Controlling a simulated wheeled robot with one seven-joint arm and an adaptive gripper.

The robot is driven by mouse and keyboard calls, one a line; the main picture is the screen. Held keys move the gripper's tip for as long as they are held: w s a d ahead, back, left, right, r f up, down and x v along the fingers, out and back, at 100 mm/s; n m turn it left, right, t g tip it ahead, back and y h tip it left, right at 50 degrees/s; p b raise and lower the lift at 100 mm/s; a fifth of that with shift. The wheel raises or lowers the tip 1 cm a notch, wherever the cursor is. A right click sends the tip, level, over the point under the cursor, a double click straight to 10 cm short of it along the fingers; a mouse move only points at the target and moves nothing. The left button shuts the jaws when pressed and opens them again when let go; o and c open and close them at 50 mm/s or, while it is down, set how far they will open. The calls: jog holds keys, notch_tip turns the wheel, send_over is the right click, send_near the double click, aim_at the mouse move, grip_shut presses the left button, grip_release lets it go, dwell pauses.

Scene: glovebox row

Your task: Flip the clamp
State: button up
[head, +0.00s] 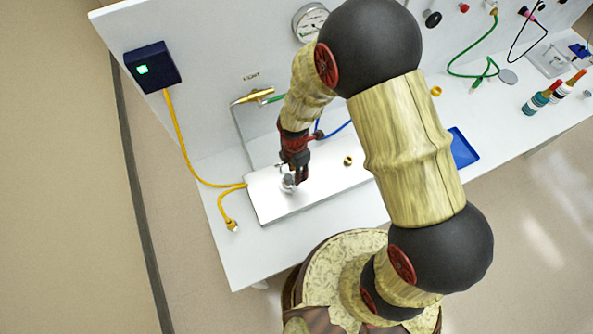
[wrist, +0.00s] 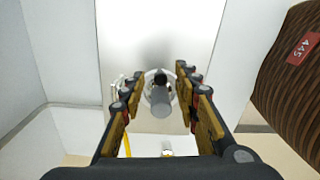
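My gripper (head: 301,178) reaches down over a bright silver plate on the white bench. In the wrist view my gripper (wrist: 161,78) has its two fingers apart. Between them is a small grey cylinder with a dark knob and a pale ring around it, which looks like the clamp (wrist: 160,103). Clear gaps show on both sides, so the fingers do not appear to touch it. In the head view a small pale part of it (head: 287,185) shows beside the fingertips. The rest is hidden by my gripper, and its exact shape is hard to tell.
The silver plate (head: 270,205) lies on the bench (head: 240,262). A yellow cable (head: 181,140) runs from a dark box (head: 152,67) on the back panel. A small brass ring (head: 348,160) lies right of my gripper. A blue tray (head: 463,150) is farther right.

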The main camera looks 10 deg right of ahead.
jog(key=shift+c, duration=1.3)
grip_shut()
